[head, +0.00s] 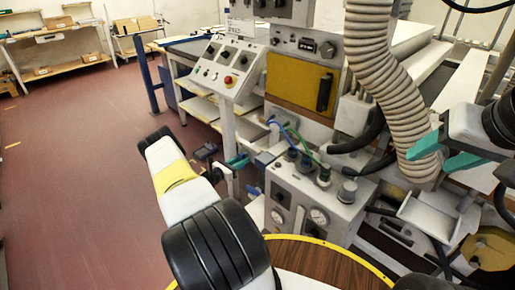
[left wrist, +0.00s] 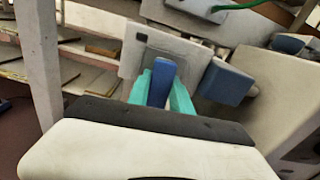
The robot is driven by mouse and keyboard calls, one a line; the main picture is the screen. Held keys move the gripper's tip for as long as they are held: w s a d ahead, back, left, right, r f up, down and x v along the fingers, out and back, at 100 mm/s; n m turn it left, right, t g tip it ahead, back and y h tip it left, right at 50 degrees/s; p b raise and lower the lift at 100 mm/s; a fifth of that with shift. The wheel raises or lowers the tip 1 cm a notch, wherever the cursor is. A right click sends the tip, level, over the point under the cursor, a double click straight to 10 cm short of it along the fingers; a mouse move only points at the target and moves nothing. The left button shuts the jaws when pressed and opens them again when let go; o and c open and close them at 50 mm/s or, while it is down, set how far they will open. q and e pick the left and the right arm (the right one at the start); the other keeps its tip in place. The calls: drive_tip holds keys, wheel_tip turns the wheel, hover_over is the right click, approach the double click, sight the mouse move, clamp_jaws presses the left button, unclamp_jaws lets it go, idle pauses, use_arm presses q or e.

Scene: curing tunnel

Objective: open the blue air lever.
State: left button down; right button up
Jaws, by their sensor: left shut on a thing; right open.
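The blue air lever (left wrist: 159,80) stands between the two teal fingers of my left gripper (left wrist: 160,92) in the left wrist view, in front of a light grey plate (left wrist: 135,50). The fingers are shut on it. In the head view my left gripper (head: 238,161) is at the left side of the air unit, and its fingers are small and partly hidden there. My right gripper (head: 430,160) is open and empty at the right, in front of the ribbed hose.
The grey gauge box (head: 316,205) with blue and green tubes is right of my left gripper. A second blue block (left wrist: 226,82) sits just right of the lever. A control panel (head: 226,72) rises behind. The red floor (head: 80,150) at left is clear.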

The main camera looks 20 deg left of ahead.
use_arm(q)
drive_tip(key=n, duration=0.4)
drive_tip(key=shift+s+d+r, duration=0.1)
drive_tip(key=shift+s+d, duration=0.05)
drive_tip(key=shift+d, duration=0.1)
drive_tip(key=n, duration=0.4)
drive_tip(key=shift+s+d+r+n, duration=0.1)
drive_tip(key=shift+d+r+n, duration=0.15)
drive_tip(key=shift+d+n, duration=0.05)
drive_tip(key=n, duration=0.3)
drive_tip(key=shift+s+d+r+n, duration=0.1)
drive_tip(key=shift+d+r+n, duration=0.05)
drive_tip(key=shift+r+n, duration=0.15)
drive_tip(key=shift+d+r+n, duration=0.1)
drive_tip(key=shift+r+n, duration=0.1)
drive_tip(key=shift+n, duration=1.05)
drive_tip(key=shift+r+n, duration=0.15)
drive_tip(key=shift+n, duration=1.1)
drive_tip(key=c, duration=1.2)
unclamp_jaws()
drive_tip(key=shift+o, duration=0.2)
drive_tip(key=v, duration=0.7)
drive_tip(key=shift+s, duration=0.4)
